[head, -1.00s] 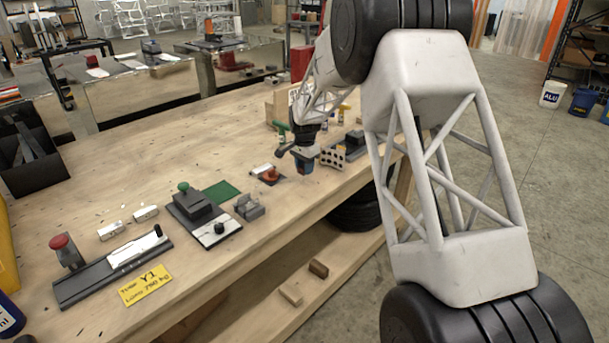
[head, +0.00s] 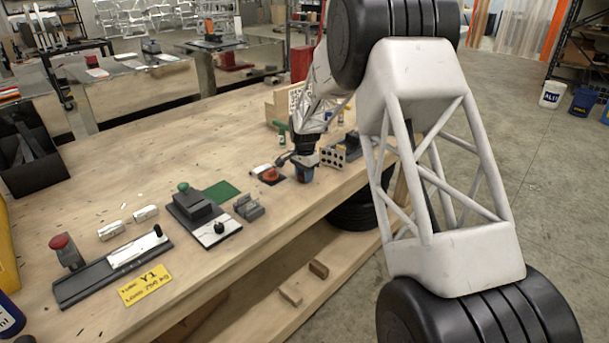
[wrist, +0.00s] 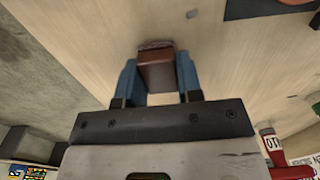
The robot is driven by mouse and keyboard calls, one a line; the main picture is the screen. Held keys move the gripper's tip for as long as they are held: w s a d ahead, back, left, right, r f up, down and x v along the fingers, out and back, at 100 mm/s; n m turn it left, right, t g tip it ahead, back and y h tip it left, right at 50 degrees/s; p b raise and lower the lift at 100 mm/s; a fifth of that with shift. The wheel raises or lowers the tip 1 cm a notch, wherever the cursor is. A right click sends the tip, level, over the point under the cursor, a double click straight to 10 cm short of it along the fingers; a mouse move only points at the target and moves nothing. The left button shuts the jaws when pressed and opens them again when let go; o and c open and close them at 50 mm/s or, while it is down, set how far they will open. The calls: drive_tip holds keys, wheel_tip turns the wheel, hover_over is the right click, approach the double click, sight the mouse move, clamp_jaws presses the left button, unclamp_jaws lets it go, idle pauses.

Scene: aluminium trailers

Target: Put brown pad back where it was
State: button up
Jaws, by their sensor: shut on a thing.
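The brown pad (wrist: 157,72) is between the two blue fingers of my gripper (wrist: 159,82) in the wrist view. The fingers are shut on its sides, and its far end sticks out a little past the fingertips. In the head view my gripper (head: 304,174) is low over the right part of the wooden bench, near its front edge. The pad is too small there to make out. I cannot tell whether the pad touches the bench top.
An orange-red part (head: 270,174) on a dark mat lies just left of my gripper. A block with holes (head: 331,156) stands close on its right. A grey bracket (head: 249,207) and a black-and-white fixture (head: 200,212) are further left. Bare wood lies in front.

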drive_tip(key=shift+f, duration=0.15)
drive_tip(key=o, duration=0.9)
wheel_tip(320, 180, up, 12)
drive_tip(key=shift+r, duration=0.2)
idle(0.3)
idle(0.7)
